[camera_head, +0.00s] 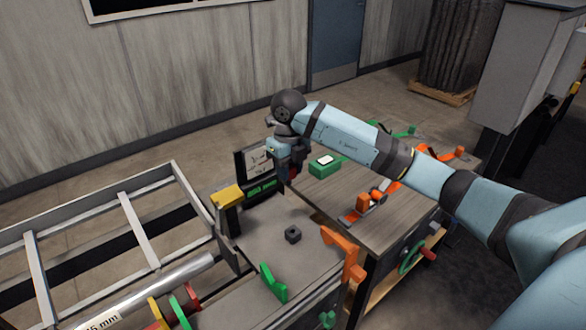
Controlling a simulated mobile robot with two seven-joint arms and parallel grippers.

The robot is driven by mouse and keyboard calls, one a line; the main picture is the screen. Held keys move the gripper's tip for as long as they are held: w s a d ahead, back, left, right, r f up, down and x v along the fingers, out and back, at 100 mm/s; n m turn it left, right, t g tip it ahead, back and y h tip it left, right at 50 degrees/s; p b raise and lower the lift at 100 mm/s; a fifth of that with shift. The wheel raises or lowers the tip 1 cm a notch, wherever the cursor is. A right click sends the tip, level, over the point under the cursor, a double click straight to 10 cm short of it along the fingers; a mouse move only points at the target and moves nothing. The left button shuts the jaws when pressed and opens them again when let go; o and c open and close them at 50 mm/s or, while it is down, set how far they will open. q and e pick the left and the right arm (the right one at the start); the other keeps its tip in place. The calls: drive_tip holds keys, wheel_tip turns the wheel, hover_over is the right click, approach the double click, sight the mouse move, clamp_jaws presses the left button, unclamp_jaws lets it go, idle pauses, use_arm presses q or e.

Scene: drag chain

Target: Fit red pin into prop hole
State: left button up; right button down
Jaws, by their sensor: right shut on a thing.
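My right gripper (287,183) points down over the back of the grey work plate, at the end of the pale blue arm from the right. It is shut on the red pin (293,173), of which only a small red part shows between the dark fingers. A dark small block (293,234) with what looks like a hole in its top sits on the plate, below and apart from the gripper. I cannot tell for sure which part is the prop. My left gripper is out of view.
A yellow-topped post (228,196) and a dark panel (262,167) stand left of the gripper. A green box (325,166) and orange clamps (365,205) are on the wooden table. Orange (343,254) and green (272,284) brackets edge the plate, whose middle is mostly clear.

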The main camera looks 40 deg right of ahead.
drive_tip(key=w+a+r, duration=0.3)
drive_tip(key=w+a, duration=0.8)
drive_tip(key=a, duration=0.2)
drive_tip(key=shift+w+a+r, duration=0.15)
wheel_tip(320, 180, down, 5)
drive_tip(key=shift+r+b, duration=0.1)
drive_tip(key=shift+b, duration=0.85)
idle(1.1)
drive_tip(key=shift+f, duration=0.25)
drive_tip(key=shift+f+b, duration=0.9)
drive_tip(key=shift+f, duration=0.9)
drive_tip(key=c, duration=0.7)
unclamp_jaws()
drive_tip(key=shift+c, duration=0.2)
